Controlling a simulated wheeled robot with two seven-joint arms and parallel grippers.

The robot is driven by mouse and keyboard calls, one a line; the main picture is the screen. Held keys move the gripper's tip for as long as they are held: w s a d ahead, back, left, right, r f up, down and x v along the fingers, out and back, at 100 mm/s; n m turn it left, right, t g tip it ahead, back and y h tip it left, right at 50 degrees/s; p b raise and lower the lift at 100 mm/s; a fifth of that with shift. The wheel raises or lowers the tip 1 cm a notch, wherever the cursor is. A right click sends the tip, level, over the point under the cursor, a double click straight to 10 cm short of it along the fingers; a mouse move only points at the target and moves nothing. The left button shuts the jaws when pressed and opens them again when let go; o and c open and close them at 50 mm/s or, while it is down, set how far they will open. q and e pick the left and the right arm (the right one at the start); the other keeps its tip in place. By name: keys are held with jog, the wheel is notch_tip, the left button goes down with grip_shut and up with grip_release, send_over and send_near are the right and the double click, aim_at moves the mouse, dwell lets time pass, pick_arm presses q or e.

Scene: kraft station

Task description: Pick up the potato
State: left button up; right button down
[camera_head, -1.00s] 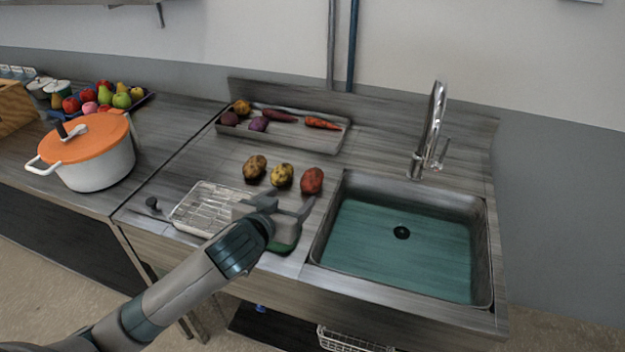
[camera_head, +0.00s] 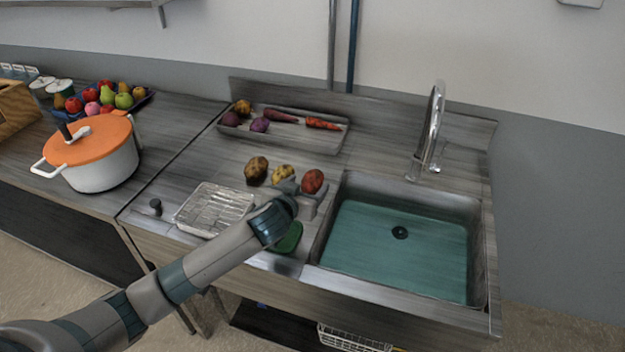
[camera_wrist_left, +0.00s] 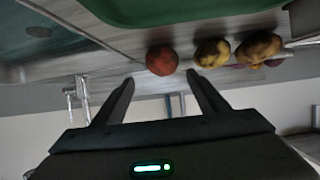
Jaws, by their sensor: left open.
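Three potatoes lie in a row on the counter left of the sink: a brown one (camera_head: 256,169), a yellow one (camera_head: 283,174) and a red one (camera_head: 312,181). My left gripper (camera_head: 304,190) is open and empty, just in front of the red potato. In the left wrist view the picture is upside down; the red potato (camera_wrist_left: 162,60) shows just beyond and between the open fingertips (camera_wrist_left: 160,75). The yellow potato (camera_wrist_left: 212,53) and brown potato (camera_wrist_left: 258,48) lie to its right there. My right gripper is not in view.
The sink (camera_head: 400,245) is right of the potatoes. A wire-look tray (camera_head: 214,209) and a green item (camera_head: 288,238) lie in front. A vegetable tray (camera_head: 283,143) stands behind. An orange-lidded pot (camera_head: 100,165) is at the left.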

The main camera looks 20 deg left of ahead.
aim_at(309, 183)
pick_arm(q)
jog(key=shift+w+f, duration=0.1)
jog(key=shift+w, duration=0.15)
jog(key=shift+w+a+f+p, duration=0.15)
jog(key=shift+w+f+p, duration=0.15)
jog(key=shift+w+p, duration=0.15)
jog(key=p+x, duration=0.1)
jog(key=x, duration=0.1)
jog(key=shift+w+a+f, duration=0.15)
jog(key=shift+w+f, duration=0.1)
jog(key=shift+f, duration=0.05)
jog(key=shift+w+f, duration=0.35)
jog(key=shift+w, duration=0.2)
jog(key=c, duration=1.2)
